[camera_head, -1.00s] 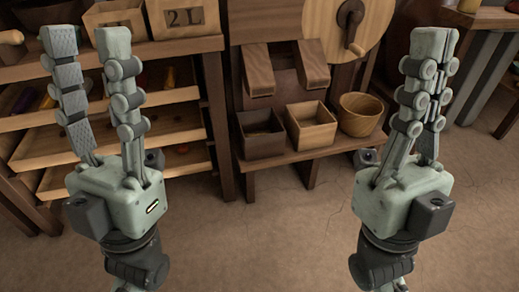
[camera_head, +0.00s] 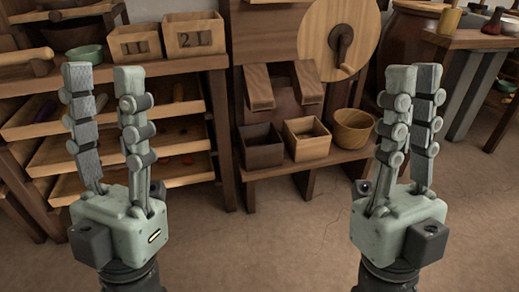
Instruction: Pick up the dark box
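The dark box (camera_head: 262,155) is a small open-topped dark brown wooden box. It stands upright on the low shelf of the quern stand, left of a lighter wooden box (camera_head: 308,148). My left gripper (camera_head: 104,72) is raised in front of the drawer rack, fingers pointing up and apart, with nothing between them. My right gripper (camera_head: 414,72) is raised to the right of the stand, its fingers also up and apart and empty. Both grippers are clear of the dark box, which lies between them in the picture, further away.
A round wooden bowl (camera_head: 353,128) stands right of the lighter box. Two sloping chutes (camera_head: 308,82) and a crank wheel (camera_head: 340,30) are above. Labelled boxes (camera_head: 194,37) stand on the left rack. The floor (camera_head: 260,245) in front is clear.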

